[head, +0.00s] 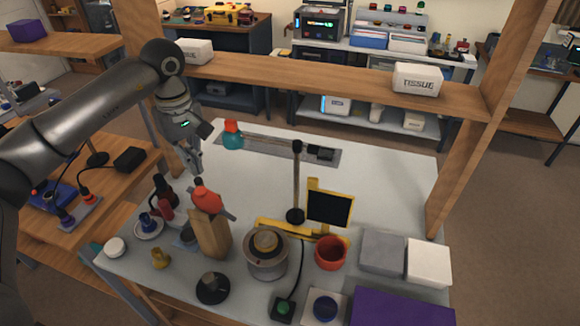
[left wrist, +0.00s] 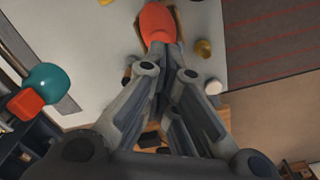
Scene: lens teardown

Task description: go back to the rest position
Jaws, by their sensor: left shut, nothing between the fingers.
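My left gripper (head: 197,170) is above the left part of the white table (head: 380,180). It is shut and empty, with its fingers pointing down; the closed fingers also show in the left wrist view (left wrist: 172,60). An orange-red rounded piece (head: 207,200) sits on top of a wooden block (head: 211,234), just below the fingertips in the head view. The same orange piece shows just beyond the fingertips in the left wrist view (left wrist: 156,20), apparently apart from them. My right gripper is not in view.
A teal bulb with an orange top (head: 232,138) is right of the gripper. A wooden shelf beam (head: 300,76) crosses behind the table.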

